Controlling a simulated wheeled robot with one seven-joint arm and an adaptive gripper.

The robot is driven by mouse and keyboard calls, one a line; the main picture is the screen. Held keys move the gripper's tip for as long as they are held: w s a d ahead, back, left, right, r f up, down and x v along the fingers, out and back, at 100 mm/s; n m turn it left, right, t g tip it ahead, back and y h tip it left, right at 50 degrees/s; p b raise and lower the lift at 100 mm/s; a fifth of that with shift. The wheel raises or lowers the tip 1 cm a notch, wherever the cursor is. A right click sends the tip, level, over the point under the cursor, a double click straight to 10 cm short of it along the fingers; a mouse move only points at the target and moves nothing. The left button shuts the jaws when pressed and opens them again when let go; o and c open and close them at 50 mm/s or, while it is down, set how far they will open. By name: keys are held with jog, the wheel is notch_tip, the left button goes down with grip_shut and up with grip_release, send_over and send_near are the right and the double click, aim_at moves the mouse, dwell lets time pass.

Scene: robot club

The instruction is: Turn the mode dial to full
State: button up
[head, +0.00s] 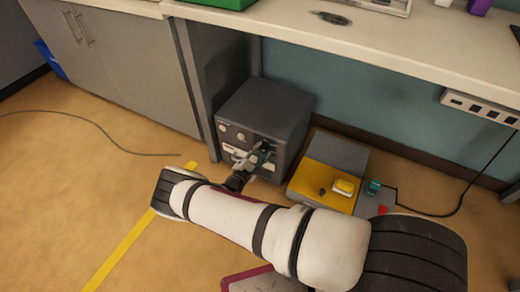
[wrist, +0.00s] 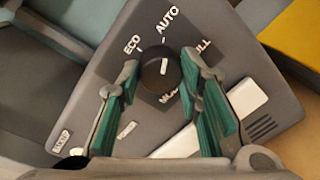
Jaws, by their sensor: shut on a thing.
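The mode dial (wrist: 158,75) is a round black knob with a short white line, on a dark plate of the grey unit (head: 265,108). Around it in the wrist view I read ECO at upper left, AUTO at top and the end of a partly covered word, "ULL", at right. A lower label is partly hidden. The white line points up, roughly toward AUTO. My gripper (wrist: 161,72) has its teal-padded fingers on either side of the knob, shut on it. In the head view my gripper (head: 257,158) is at the unit's front and hides much of the panel.
The unit stands on the floor under the worktop (head: 300,30), beside a grey cabinet (head: 130,65). A yellow and grey box (head: 315,183) is close on its right. A power strip (head: 480,107) with a cable is farther right. Floor at left is mostly clear.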

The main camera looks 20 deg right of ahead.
jog(key=m+p, duration=0.4)
jog(key=m, duration=0.2)
jog(key=shift+s, duration=0.1)
jog(key=shift+m+t+y+p, duration=0.3)
jog(key=shift+m+p, duration=0.2)
jog(key=shift+m, duration=0.6)
jog(key=shift+d+m, duration=0.1)
jog(key=shift+m, duration=1.3)
jog(key=shift+f, duration=0.1)
jog(key=o, duration=1.2)
jog(key=shift+c, duration=0.2)
jog(key=v, duration=1.2)
jog(key=shift+s+d, duration=0.1)
jog(key=shift+s, duration=0.05)
